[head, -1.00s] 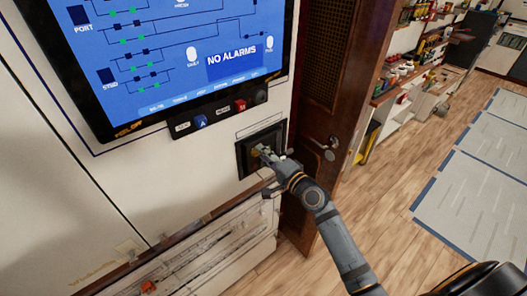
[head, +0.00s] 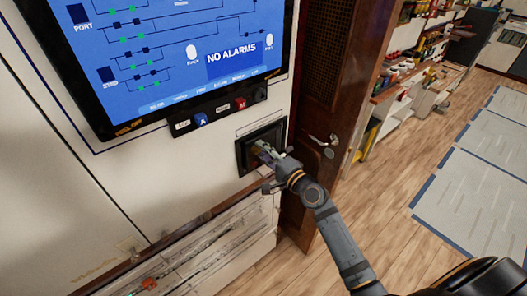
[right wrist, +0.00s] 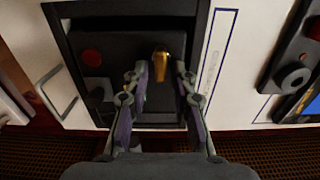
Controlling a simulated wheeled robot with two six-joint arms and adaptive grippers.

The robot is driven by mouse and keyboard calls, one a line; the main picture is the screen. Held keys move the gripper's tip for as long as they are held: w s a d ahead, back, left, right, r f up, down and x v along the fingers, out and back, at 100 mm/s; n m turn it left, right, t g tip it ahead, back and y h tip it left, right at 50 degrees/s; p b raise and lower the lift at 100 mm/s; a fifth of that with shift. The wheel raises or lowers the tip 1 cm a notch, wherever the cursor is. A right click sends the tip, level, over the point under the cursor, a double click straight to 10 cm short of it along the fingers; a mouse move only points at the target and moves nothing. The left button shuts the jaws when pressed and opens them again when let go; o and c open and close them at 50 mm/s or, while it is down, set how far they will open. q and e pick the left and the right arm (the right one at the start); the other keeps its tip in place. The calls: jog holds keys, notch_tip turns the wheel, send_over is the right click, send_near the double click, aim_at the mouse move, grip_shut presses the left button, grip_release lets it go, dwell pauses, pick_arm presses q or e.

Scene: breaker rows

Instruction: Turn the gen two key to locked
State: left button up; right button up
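A brass key (right wrist: 160,64) stands out from a dark switch box in the right wrist view. My right gripper (right wrist: 162,76) has its two fingers on either side of the key, with a visible gap to each, so it looks open around it. In the head view the black-framed box (head: 243,158) is on the white wall below the screen. My right gripper (head: 264,154) reaches to its front there and hides most of the key. The labels by the box are too small to read, so the key's marked position cannot be told. My left gripper is not in view.
A red round part (right wrist: 92,57) sits beside the key on the box. The screen (head: 190,50) reads "NO ALARMS", with a button strip (head: 220,107) under it. A brown wooden door (head: 318,110) is close on the right. A ledge (head: 200,222) runs below.

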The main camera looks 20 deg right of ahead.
jog(key=v, duration=0.7)
jog(key=shift+s+d, duration=0.1)
jog(key=shift+s, duration=0.15)
dwell(0.3)
